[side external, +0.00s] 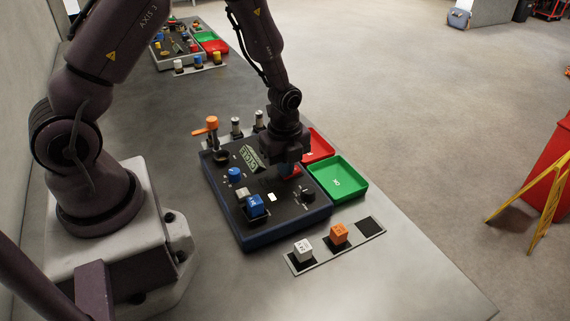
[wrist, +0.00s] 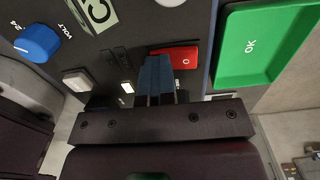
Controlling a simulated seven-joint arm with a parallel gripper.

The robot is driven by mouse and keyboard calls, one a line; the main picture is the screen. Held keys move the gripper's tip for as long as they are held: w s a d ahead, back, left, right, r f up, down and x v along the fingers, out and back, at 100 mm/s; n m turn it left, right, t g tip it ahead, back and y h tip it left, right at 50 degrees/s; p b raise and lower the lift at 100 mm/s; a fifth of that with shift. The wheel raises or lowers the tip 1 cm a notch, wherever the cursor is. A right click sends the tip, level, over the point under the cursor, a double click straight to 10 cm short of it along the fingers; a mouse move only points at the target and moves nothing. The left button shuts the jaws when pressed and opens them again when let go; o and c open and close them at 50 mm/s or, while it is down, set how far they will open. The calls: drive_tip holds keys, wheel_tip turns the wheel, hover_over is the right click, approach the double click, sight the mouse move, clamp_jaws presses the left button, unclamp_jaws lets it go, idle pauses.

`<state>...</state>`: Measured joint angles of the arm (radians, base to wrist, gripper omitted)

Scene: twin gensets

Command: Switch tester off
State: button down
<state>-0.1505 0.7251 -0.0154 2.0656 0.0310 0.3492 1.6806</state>
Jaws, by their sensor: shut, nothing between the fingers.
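The tester is a dark panel box (side external: 222,205) on the bench, with a blue dial (side external: 235,174), a black knob (side external: 307,196) and other controls. A red rocker switch (wrist: 184,57) marked 0 shows in the wrist view; a bit of it also shows in the side view (side external: 290,174). My gripper (side external: 289,163) is shut and empty, pointing down at this switch. In the wrist view its dark blue fingers (wrist: 158,62) cover the switch's left part. I cannot tell whether they touch it. A small white light (wrist: 126,87) shows left of the fingers.
A green OK tray (side external: 338,180) and a red tray (side external: 318,146) adjoin the tester's right side. A white cube (side external: 303,249) and an orange cube (side external: 339,234) stand on a strip in front. A blue cube (side external: 256,205) sits on the panel. Upright posts (side external: 236,127) stand behind.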

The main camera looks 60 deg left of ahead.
sight(298, 168)
drive_tip(key=shift+w+r, duration=0.3)
drive_tip(key=shift+w, duration=0.45)
wheel_tip(298, 168, up, 14)
drive_tip(key=w, duration=0.2)
idle(0.4)
